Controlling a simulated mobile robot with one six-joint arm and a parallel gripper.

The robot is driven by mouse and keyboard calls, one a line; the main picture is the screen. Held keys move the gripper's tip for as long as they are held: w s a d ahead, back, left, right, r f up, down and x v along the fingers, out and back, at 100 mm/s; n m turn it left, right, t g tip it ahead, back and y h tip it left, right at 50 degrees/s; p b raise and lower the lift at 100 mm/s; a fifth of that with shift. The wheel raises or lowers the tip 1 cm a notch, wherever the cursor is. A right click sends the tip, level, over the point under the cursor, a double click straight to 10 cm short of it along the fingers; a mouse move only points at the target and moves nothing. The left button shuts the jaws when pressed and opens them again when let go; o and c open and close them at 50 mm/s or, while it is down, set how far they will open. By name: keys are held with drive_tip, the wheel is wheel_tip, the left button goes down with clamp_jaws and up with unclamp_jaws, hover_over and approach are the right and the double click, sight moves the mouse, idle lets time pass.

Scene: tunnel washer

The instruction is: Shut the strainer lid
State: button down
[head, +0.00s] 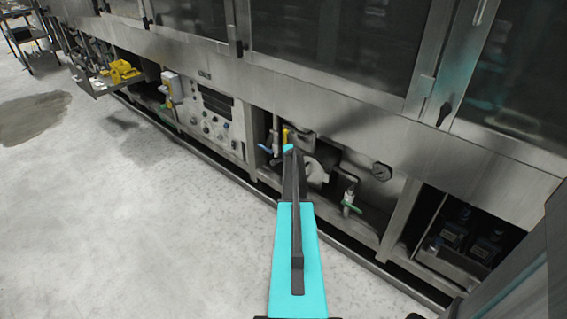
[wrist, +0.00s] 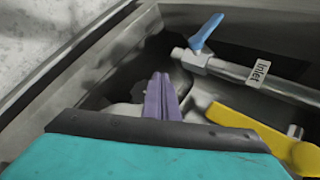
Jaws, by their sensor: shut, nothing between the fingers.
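My gripper (head: 289,153) reaches into the open lower bay of the washer in the head view. Its narrow fingers are shut and empty; they also show in the wrist view (wrist: 162,98). Ahead of and beside them is a rounded grey metal housing (head: 322,160), partly hidden by my gripper. I cannot make out for sure which part is the strainer lid or how far it stands open. In the wrist view, pale and dark shapes lie behind the fingers, and I cannot tell if the fingers touch them.
A pipe labelled Inlet (wrist: 258,78) with a blue valve lever (wrist: 206,32) lies beyond my fingers. A yellow handle (wrist: 245,125) is close on their right. A green-handled valve (head: 349,203) and a gauge (head: 381,171) are further right. The floor (head: 150,240) at left is clear.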

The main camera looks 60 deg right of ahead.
drive_tip(key=shift+s, duration=0.1)
idle(0.3)
drive_tip(key=a+r, duration=0.6)
drive_tip(key=a, duration=0.5)
drive_tip(key=shift+w+r+p, duration=0.3)
drive_tip(key=shift+w+r, duration=0.1)
drive_tip(key=shift+a, duration=0.15)
